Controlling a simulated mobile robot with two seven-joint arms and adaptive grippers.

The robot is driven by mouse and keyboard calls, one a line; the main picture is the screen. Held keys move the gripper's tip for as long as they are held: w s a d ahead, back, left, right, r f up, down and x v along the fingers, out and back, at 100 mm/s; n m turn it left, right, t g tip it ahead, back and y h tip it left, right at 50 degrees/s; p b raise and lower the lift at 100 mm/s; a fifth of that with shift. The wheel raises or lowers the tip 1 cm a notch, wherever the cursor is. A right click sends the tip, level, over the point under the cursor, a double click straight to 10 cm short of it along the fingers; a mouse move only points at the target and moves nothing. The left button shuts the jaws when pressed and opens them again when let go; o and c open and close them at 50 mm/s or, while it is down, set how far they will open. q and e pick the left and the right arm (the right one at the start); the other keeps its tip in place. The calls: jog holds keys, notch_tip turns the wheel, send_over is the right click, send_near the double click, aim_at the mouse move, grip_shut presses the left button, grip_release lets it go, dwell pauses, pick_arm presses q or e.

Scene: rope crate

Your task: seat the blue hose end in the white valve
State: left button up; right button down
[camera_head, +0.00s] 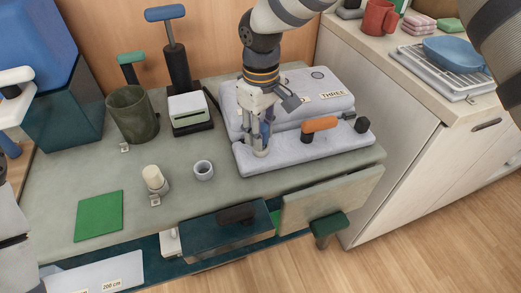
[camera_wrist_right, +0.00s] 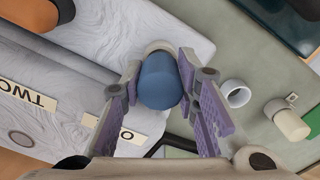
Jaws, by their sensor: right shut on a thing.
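My right gripper (camera_head: 262,140) points down over the front step of the grey block at the back right of the bench. It is shut on the blue hose end (camera_head: 267,129). In the right wrist view the blue hose end (camera_wrist_right: 160,82) is a rounded cylinder between the purple-padded fingers. A pale round piece, seemingly the white valve (camera_wrist_right: 158,47), shows just beyond it; in the head view the valve (camera_head: 260,152) is mostly hidden by the fingers. I cannot tell whether the hose end is inside it or only above it.
The marbled grey block (camera_head: 245,160) carries an orange handle (camera_head: 320,124) right of the gripper. A white ring (camera_head: 203,170) and a cream cylinder (camera_head: 153,178) stand to the left. A green cup (camera_head: 132,113) is farther left. The bench front by the green mat (camera_head: 99,215) is clear.

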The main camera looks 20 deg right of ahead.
jog(key=shift+f, duration=0.65)
dwell(0.4)
jog(key=c, duration=1.2)
grip_release()
jog(key=shift+o, duration=0.2)
notch_tip(320, 180, up, 12)
jog(key=shift+r, duration=0.1)
